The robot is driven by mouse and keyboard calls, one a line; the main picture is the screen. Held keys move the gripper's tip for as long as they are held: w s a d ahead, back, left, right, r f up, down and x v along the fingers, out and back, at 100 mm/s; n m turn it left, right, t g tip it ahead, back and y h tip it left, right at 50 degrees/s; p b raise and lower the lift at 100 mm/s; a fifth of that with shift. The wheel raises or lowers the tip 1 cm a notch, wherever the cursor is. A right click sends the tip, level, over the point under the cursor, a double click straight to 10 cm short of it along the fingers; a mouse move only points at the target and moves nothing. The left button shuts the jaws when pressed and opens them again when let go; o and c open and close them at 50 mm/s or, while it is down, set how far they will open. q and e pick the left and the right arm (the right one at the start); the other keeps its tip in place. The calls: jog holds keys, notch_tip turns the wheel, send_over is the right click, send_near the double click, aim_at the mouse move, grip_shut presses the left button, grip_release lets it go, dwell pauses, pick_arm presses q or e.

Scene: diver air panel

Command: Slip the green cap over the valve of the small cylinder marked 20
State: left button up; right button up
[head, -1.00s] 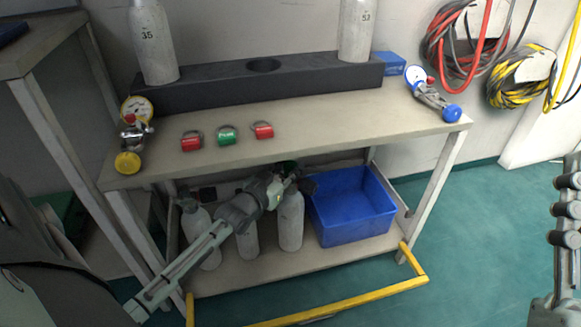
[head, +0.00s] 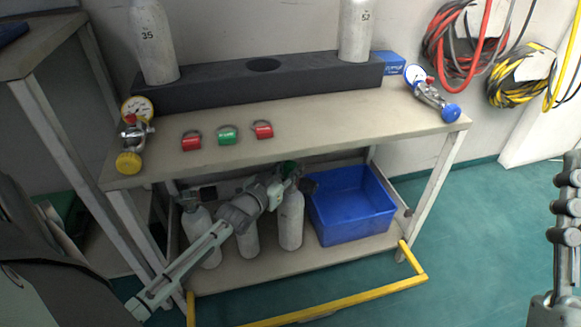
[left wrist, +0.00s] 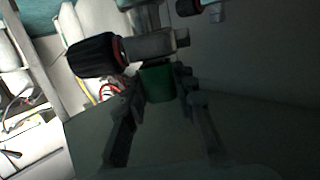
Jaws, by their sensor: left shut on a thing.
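My left gripper (head: 284,178) reaches under the bench top, at the valve height of the right-hand small cylinder (head: 291,222). It is shut on a green cap, which shows between the fingertips in the left wrist view (left wrist: 158,84). There a valve with a black knob (left wrist: 93,57) and a metal body (left wrist: 150,45) lies just beyond the cap; I cannot tell whether they touch. Two more small cylinders stand to the left, one at the far left (head: 203,232) and one in the middle (head: 248,242), partly behind my arm. I cannot read any marking 20.
A blue bin (head: 350,205) stands right of the cylinders on the lower shelf. The bench top (head: 330,125) above limits the height. A yellow rail (head: 340,303) runs along the front.

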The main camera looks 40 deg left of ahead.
pick_arm(q)
jog(key=shift+f, duration=0.2)
jog(key=o, duration=0.8)
jog(key=shift+s, duration=0.1)
jog(key=s, duration=0.4)
jog(key=s+r, duration=0.1)
jog(key=s, duration=0.6)
jog(key=shift+s+d+r, duration=0.35)
jog(key=shift+r, duration=0.05)
